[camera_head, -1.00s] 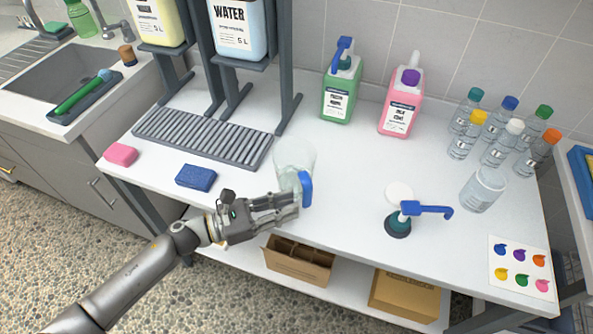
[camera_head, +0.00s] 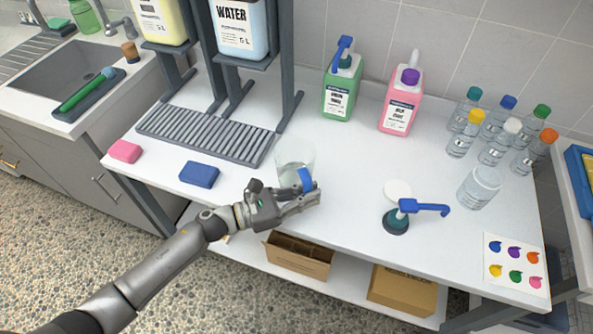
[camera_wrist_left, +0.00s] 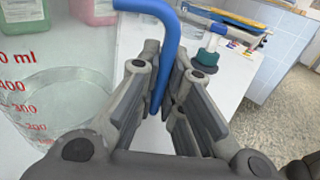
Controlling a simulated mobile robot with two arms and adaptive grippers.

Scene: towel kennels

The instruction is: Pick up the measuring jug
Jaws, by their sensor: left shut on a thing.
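The measuring jug (camera_head: 296,158) is clear with a blue handle (camera_head: 305,178). It stands on the white table near the front edge, right of the drain grate. In the left wrist view, the jug's clear wall (camera_wrist_left: 60,100) with red volume marks fills the left side. My left gripper (camera_head: 314,196) is at the handle, on the jug's front side, and hides the handle's lower part in the head view. In the left wrist view, its fingers (camera_wrist_left: 172,90) are on both sides of the blue handle and shut on it. My right gripper is not in view.
A blue sponge (camera_head: 199,174) and a pink sponge (camera_head: 124,151) lie left. A pump head (camera_head: 397,220) with a blue spout stands right of the jug. Green (camera_head: 341,95) and pink (camera_head: 401,105) containers stand behind. Several capped bottles and a clear beaker (camera_head: 479,188) are further right.

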